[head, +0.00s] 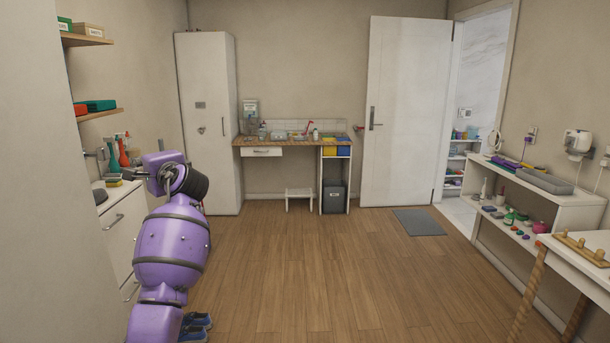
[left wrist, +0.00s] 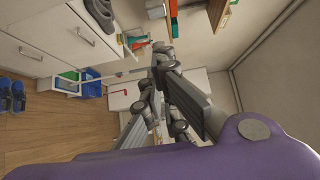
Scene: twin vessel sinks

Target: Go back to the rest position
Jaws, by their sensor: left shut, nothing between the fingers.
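My left arm (head: 172,245), purple with dark bands, rises at the left of the head view, close to the left-hand counter. In the left wrist view my left gripper (left wrist: 157,75) is shut, with its grey fingers together and nothing between them. In the head view the gripper's fingers are hard to make out behind the arm. My right arm and gripper are not in view.
A white counter (head: 116,226) with bottles stands at left, below shelves (head: 95,114). A tall cabinet (head: 209,120), workbench (head: 290,140) and step stool (head: 299,197) line the back. A white shelf unit (head: 541,204) and table (head: 582,258) stand right. The middle floor is clear.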

